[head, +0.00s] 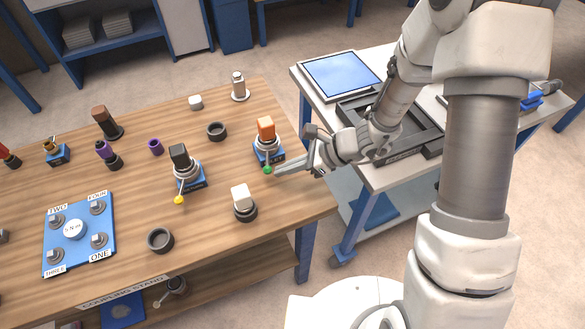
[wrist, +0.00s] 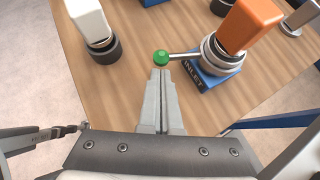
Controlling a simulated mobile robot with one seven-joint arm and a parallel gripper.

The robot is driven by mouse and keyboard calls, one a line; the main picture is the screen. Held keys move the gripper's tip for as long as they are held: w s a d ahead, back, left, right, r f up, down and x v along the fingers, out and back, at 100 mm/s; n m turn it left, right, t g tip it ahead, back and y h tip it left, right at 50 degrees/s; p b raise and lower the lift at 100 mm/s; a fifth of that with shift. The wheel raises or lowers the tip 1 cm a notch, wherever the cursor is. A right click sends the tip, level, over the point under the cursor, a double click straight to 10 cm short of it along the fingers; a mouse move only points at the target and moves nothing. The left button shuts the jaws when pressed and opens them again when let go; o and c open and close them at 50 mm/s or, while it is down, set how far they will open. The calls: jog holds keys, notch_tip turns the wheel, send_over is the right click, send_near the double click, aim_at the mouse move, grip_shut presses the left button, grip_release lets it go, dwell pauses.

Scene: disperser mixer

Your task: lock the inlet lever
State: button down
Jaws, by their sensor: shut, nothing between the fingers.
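The inlet lever has a green ball knob (wrist: 161,58) on a thin metal rod. The rod joins a round metal collar under an orange block (wrist: 248,24), on a blue base marked INLET (wrist: 203,78). In the head view the green knob (head: 268,170) is at the front of the inlet unit (head: 267,135), near the table's right edge. My gripper (wrist: 161,74) is shut and empty, with its fingertips just short of the green knob. Whether they touch it I cannot tell. In the head view my gripper (head: 277,171) reaches in from the right.
A similar unit with a black block (head: 180,156) and yellow knob (head: 179,200) stands to the left. A white-topped fitting (head: 242,202) stands in front of the inlet unit. A black ring (head: 217,131) lies behind. A cart (head: 384,185) is at the right.

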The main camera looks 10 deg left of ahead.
jog(key=shift+s+a+f+b, duration=0.15)
jog(key=shift+s+a+b, duration=0.15)
jog(key=shift+b, duration=0.25)
jog(key=shift+s+a+b, duration=0.15)
jog(key=shift+a+b, duration=0.25)
jog(key=shift+a, duration=0.1)
jog(key=shift+w+d+p, duration=0.3)
jog(key=shift+w+d, duration=0.15)
jog(key=shift+d, duration=0.2)
jog(key=shift+d, duration=0.15)
